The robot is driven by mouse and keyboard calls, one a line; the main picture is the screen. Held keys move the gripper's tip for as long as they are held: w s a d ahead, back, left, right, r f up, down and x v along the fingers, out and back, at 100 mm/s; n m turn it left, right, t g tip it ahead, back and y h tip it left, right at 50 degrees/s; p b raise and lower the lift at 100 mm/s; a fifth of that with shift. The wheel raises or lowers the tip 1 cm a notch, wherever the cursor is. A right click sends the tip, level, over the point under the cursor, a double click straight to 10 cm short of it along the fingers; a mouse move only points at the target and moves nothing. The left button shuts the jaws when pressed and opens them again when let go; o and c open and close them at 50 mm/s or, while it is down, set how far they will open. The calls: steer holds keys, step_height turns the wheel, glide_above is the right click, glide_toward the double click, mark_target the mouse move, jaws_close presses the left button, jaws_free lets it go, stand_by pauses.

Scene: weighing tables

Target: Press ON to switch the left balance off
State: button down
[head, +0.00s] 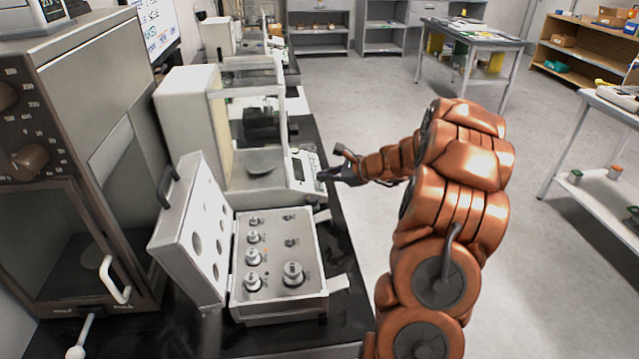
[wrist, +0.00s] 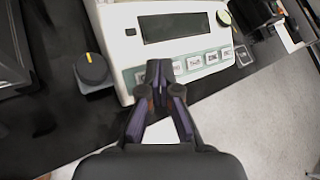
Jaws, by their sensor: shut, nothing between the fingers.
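A white balance with a glass draft shield (head: 222,125) stands on the dark bench, its weighing pan (head: 265,163) inside. Its control panel (head: 303,172) faces my gripper (head: 325,174). In the wrist view the panel (wrist: 120,45) has a dark display (wrist: 174,27) with no readable digits, and a row of buttons (wrist: 194,63) below it. My gripper (wrist: 160,72) is shut and empty, its fingertips over the left part of the button row and hiding part of it. I cannot tell whether they touch a button. The button labels are too small to read surely; ON is not identifiable.
An open case of weights (head: 280,310) stands in front of the balance, its lid (head: 190,235) tilted left. A large grey oven-like cabinet (head: 85,150) is at left. Another balance (head: 218,35) stands farther back. A black knob (wrist: 92,70) is beside the panel.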

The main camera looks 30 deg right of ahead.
steer(key=shift+r, duration=0.1)
steer(key=r+p, duration=0.1)
steer(key=d+r+p, duration=0.1)
steer(key=r, duration=0.1)
steer(key=r+p, duration=0.1)
steer(key=p, duration=0.1)
steer(key=shift+s+d+r, duration=0.3)
steer(key=shift+s+d, duration=0.05)
steer(key=shift+s, duration=0.05)
stand_by(0.9)
